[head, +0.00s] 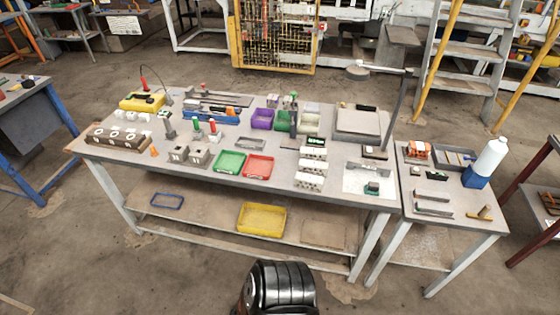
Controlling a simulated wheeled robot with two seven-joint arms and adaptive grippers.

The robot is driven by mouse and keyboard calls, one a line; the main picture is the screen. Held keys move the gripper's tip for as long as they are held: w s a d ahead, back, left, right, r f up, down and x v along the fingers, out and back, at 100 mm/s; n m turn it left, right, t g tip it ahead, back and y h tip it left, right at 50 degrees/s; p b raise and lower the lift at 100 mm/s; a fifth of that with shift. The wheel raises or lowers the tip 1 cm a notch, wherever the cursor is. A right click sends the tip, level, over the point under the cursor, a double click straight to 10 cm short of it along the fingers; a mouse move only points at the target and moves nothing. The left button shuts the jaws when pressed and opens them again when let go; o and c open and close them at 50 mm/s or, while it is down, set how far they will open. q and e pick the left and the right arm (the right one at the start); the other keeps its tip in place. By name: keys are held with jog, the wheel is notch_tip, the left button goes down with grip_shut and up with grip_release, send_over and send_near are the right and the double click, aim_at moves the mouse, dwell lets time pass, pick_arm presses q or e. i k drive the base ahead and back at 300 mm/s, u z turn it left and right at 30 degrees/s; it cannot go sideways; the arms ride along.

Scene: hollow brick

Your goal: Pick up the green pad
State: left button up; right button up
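I cannot tell for certain which thing is the green pad. A small dark green item (372,188) sits on a pale speckled plate (356,181) at the right end of the main table (300,195). A flat green tray (230,162) lies near the table's front edge, just left of a red tray (259,167). An upright dark green item (294,116) stands farther back, by the purple bin. Neither of my grippers is in view, and nothing in view is being held.
White blocks (311,168) stand between the red tray and the speckled plate. A purple bin (262,119) and a grey slab (359,121) are at the back. A side table (450,205) on the right holds a white bottle (489,158). A yellow tray (261,219) lies on the lower shelf.

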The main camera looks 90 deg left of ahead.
aim_at(373, 188)
jog(key=u, duration=2.6)
